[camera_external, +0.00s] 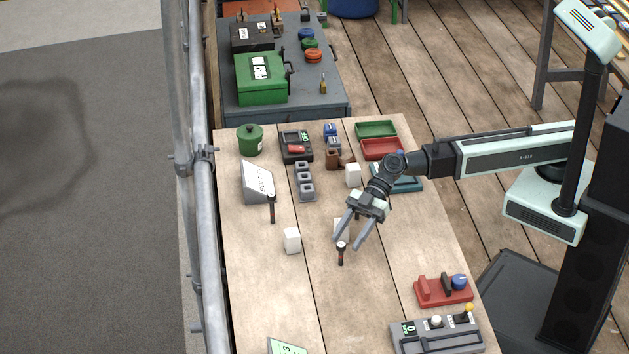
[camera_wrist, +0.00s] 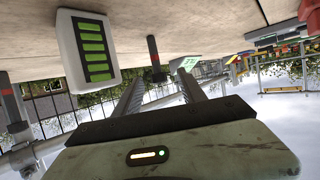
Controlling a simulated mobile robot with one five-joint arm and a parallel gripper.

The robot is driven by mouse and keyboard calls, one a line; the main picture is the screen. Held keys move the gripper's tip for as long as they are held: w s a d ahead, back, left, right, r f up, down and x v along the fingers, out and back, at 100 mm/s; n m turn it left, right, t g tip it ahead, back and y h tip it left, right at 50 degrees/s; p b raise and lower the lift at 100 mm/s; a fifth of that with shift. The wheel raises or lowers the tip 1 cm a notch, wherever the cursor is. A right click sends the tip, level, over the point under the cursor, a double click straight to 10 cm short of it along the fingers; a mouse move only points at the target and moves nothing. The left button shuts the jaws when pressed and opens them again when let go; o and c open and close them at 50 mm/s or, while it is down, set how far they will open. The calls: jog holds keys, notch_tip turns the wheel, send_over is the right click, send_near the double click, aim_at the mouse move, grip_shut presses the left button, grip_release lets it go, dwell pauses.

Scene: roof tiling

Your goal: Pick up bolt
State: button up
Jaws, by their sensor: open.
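A dark bolt-like piece with a red band (camera_external: 341,254) stands on the wooden table in the external view, close by my gripper's fingertips. My gripper (camera_external: 348,244) is open and empty, pointing down over the table from the right. In the wrist view, where the table is at the top, a dark piece with a red band (camera_wrist: 154,56) shows between and beyond the fingertips (camera_wrist: 159,70). I cannot tell whether the fingers are beside it or short of it. A similar dark piece (camera_external: 272,208) stands farther left on the table.
A white block (camera_external: 292,240) stands left of my gripper; another is partly hidden behind the fingers. A white block with green bars (camera_wrist: 88,48) is near in the wrist view. A red holder (camera_external: 443,291) and grey control box (camera_external: 438,338) lie front right.

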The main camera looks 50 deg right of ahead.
aim_at(339, 250)
jog(key=x, duration=0.3)
jog(key=b+x, duration=0.1)
jog(key=x, duration=0.2)
jog(key=shift+w+a+b, duration=0.15)
jog(key=shift+a+b, duration=0.15)
jog(key=shift+a, duration=0.1)
jog(key=shift+d+r, duration=0.1)
jog(key=shift+r, duration=0.05)
grip_shut()
